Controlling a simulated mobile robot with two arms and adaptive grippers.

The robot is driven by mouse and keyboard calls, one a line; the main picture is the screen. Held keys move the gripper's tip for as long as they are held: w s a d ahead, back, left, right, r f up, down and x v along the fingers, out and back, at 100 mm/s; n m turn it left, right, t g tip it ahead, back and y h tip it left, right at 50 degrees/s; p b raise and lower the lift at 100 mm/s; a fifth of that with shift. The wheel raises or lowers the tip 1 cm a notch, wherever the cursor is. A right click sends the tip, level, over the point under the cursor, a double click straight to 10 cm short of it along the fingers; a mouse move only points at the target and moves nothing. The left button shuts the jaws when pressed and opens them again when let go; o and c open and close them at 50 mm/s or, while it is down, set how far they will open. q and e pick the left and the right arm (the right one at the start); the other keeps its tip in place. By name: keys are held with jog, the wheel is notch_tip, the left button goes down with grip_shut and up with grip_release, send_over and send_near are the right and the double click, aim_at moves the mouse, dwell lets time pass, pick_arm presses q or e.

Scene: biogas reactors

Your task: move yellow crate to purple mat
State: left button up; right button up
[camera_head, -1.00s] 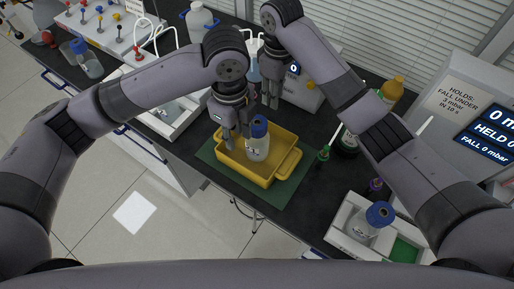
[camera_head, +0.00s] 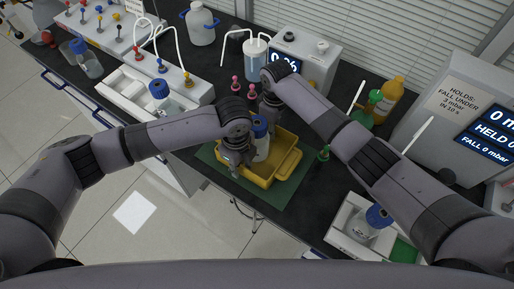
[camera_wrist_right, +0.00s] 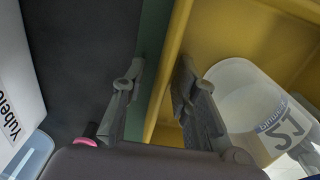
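The yellow crate (camera_head: 285,165) stands on a dark green mat (camera_head: 290,192) at the bench's front edge. A blue-capped bottle (camera_head: 262,147) stands in it; part of it shows in the right wrist view (camera_wrist_right: 245,105). My right gripper (camera_head: 266,112) is low at the crate's far side. In the right wrist view its fingers (camera_wrist_right: 158,98) are apart, one on each side of the crate's yellow wall (camera_wrist_right: 168,75); contact is unclear. My left gripper (camera_head: 234,166) is at the crate's left end. Its fingertips are too small and hidden to judge. I see no purple mat.
Pink-red stoppered items (camera_head: 236,84) and a box with a display (camera_head: 303,65) stand behind the crate. A white tray (camera_head: 350,222) with a blue-capped bottle is at the lower right.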

pick_arm(q)
jog(key=shift+c, duration=0.5)
pick_arm(e)
jog(key=shift+c, duration=0.3)
pick_arm(q)
grip_shut()
pick_arm(e)
grip_shut()
